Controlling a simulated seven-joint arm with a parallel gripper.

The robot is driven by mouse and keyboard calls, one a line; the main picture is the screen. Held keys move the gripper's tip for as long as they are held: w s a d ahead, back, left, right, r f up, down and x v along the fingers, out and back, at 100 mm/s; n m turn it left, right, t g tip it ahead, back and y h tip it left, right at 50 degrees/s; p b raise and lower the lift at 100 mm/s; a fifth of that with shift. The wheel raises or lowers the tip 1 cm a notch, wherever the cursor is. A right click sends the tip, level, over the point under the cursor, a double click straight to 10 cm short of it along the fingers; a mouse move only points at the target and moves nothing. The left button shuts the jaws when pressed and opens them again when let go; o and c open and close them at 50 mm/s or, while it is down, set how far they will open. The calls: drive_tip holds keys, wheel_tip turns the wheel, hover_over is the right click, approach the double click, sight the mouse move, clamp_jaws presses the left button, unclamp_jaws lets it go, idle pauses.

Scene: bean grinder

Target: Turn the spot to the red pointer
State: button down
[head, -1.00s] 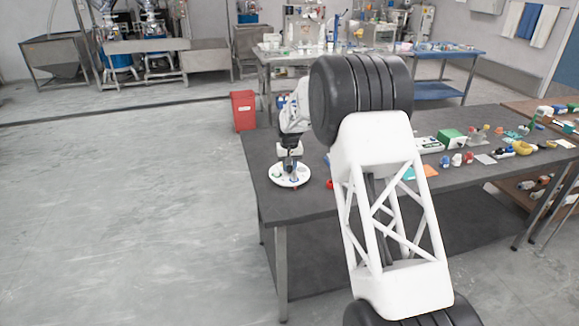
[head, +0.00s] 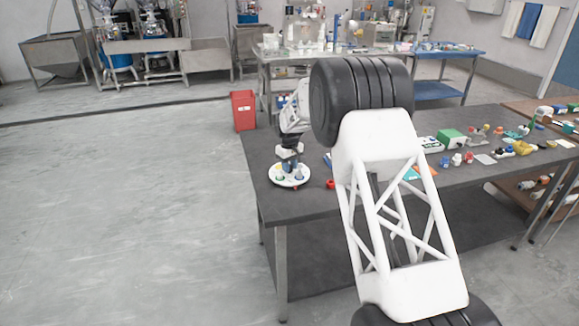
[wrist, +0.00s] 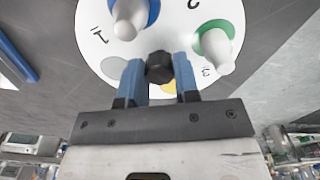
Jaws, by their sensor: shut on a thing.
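A round white disc (head: 290,182) lies on the dark table near its left end. In the wrist view the disc (wrist: 92,52) carries printed digits, a blue ring (wrist: 153,10) and a green ring (wrist: 213,27), each with a pale peg standing in it, and a partly hidden yellow spot (wrist: 171,86). A black faceted knob (wrist: 159,67) stands at the disc's middle. My gripper (wrist: 159,72) has its blue fingers shut on the knob, one on each side. In the head view my gripper (head: 289,165) is over the disc. A small red piece (head: 330,184) lies right of the disc; I cannot tell whether it is the pointer.
The dark table (head: 300,206) has bare room in front of the disc. Several small coloured items and a green-and-white box (head: 452,137) are farther right. A red bin (head: 243,110) stands on the floor behind. A blue bar (wrist: 18,60) lies left of the disc in the wrist view.

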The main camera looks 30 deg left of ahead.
drive_tip(key=shift+r+n, duration=0.15)
drive_tip(key=shift+n, duration=5.65)
drive_tip(key=c, duration=0.8)
unclamp_jaws()
drive_tip(key=shift+c, duration=0.2)
drive_tip(key=shift+r, duration=3.85)
